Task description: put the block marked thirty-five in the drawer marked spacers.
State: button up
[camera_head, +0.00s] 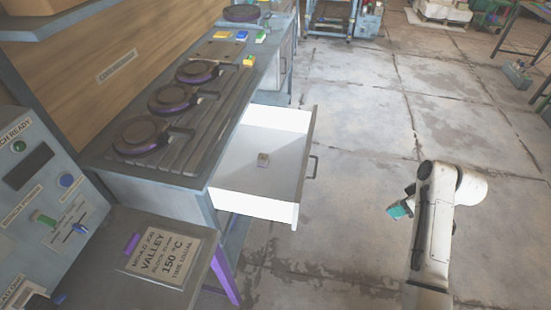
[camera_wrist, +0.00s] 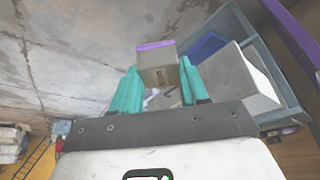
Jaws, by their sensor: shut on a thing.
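In the wrist view my gripper (camera_wrist: 160,84) has its teal fingers shut on a grey-brown block (camera_wrist: 158,66) with a purple top edge. The dark mark on the block's face is too small to read. In the head view my gripper (camera_head: 400,208) is over the floor, right of the open drawer (camera_head: 247,203) and apart from it; the held block cannot be made out there. The white drawer is pulled out from under the bench, its handle facing right. No marking on the drawer is readable.
The bench (camera_head: 200,165) carries several round dark plates (camera_head: 142,134) with purple rims and, farther back, small coloured blocks (camera_head: 249,61). A control panel (camera_head: 45,180) and a sign plate (camera_head: 165,254) stand at left. The floor (camera_head: 365,150) between drawer and arm is clear.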

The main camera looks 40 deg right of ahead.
aim_at(280, 147)
jog(key=i, duration=1.9)
